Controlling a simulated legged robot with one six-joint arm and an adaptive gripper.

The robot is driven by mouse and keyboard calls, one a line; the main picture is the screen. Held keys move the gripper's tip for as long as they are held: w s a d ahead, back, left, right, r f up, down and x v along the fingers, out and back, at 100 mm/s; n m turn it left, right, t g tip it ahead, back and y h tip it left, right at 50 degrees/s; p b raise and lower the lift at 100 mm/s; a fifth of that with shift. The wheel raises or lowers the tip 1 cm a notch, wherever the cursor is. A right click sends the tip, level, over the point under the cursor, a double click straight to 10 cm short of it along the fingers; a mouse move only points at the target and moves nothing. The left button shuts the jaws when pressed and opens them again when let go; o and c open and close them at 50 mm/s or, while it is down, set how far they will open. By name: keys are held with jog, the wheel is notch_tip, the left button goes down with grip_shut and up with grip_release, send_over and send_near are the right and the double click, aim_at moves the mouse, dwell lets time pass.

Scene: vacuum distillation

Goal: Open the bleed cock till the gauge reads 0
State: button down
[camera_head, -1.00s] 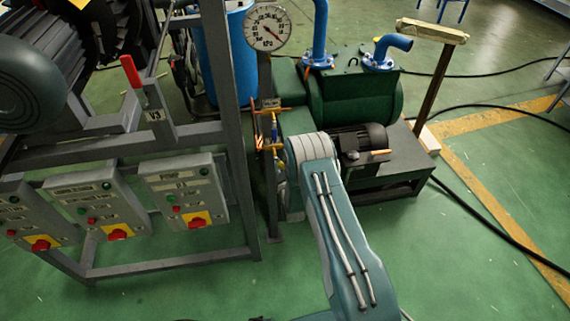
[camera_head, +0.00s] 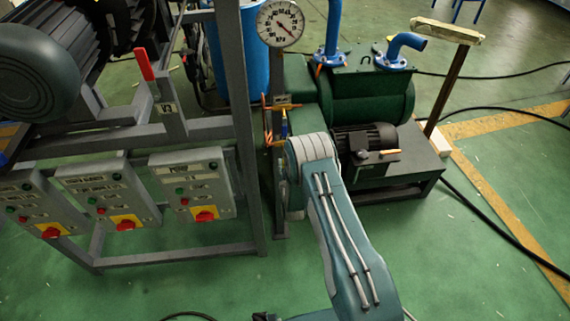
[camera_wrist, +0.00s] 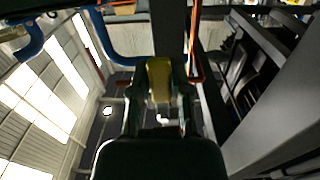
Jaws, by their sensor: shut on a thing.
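The round white gauge (camera_head: 280,22) stands on a grey post at top centre in the head view. Its needle slants to the lower right; the figures are too small to read surely. In the wrist view my gripper (camera_wrist: 160,88) is shut on a yellow piece (camera_wrist: 159,72), which looks like the bleed cock's handle. The two fingers lie on either side of it. In the head view my arm hides the gripper.
A green pump tank (camera_head: 372,100) and dark motor (camera_head: 364,137) stand right of the post. A grey frame with a red lever (camera_head: 145,65) and switch boxes (camera_head: 190,182) stands left. Black cables lie on the floor at right. Open green floor lies in front.

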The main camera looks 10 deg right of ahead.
jog(key=shift+f, duration=0.1)
jog(key=c, duration=0.6)
grip_release()
jog(key=shift+w+a, duration=0.1)
jog(key=shift+o, duration=0.2)
jog(key=s, duration=1.2)
